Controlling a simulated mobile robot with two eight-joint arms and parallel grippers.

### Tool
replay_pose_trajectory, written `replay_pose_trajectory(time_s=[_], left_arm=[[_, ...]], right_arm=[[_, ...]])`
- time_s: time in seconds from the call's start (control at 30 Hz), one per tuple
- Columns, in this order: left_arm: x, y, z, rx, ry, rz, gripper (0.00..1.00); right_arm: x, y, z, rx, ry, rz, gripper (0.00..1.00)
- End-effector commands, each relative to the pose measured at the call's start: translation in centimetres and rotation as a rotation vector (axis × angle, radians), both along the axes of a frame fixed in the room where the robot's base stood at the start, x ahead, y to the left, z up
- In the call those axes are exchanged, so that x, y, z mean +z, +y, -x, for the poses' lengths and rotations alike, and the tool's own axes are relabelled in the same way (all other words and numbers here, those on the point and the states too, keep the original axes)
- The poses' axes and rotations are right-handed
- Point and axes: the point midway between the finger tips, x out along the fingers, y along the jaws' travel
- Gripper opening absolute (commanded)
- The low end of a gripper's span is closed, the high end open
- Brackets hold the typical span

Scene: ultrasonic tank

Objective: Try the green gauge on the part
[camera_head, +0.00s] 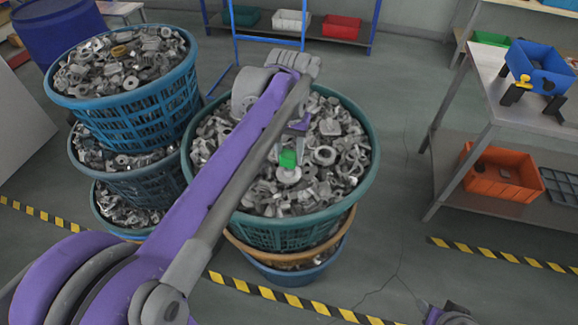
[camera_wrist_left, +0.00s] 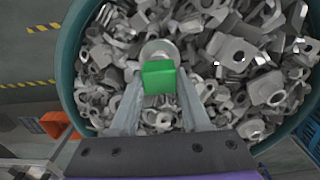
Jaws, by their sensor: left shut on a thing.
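The green gauge (camera_head: 288,158) is a small block between the fingertips of my left gripper (camera_head: 290,150), over the parts in the teal basket (camera_head: 280,236). In the left wrist view the gauge (camera_wrist_left: 159,77) sits between the two grey fingers of my left gripper (camera_wrist_left: 160,98), which is shut on it. A pale round part (camera_head: 289,175) shows right beside the gauge; it also shows in the left wrist view (camera_wrist_left: 158,50), partly covered by the gauge. I cannot tell whether gauge and part touch. A piece of my right arm shows at the bottom right edge; its jaws are unclear.
Stacked blue baskets (camera_head: 150,112) of metal parts stand at left. A metal bench (camera_head: 487,103) at right carries a blue bin (camera_head: 540,66), with an orange bin (camera_head: 500,176) on its lower shelf. Open floor lies between teal basket and bench. Yellow-black tape (camera_head: 290,300) crosses the floor.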

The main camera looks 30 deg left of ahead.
Motion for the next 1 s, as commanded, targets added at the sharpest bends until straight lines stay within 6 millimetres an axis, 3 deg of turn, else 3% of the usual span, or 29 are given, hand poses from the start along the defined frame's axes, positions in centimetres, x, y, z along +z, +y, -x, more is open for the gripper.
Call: replay_pose_trajectory(time_s=[0.7, 1.0], left_arm=[[2.9, 0.0, -0.1, 0.000, -0.002, 0.000, 0.00], [3.1, 0.0, 0.0, 0.000, -0.001, 0.000, 0.00]], right_arm=[[2.1, 0.0, -1.1, 0.000, -0.021, 0.000, 0.50], [2.3, 0.0, -1.2, 0.000, -0.022, 0.000, 0.50]])
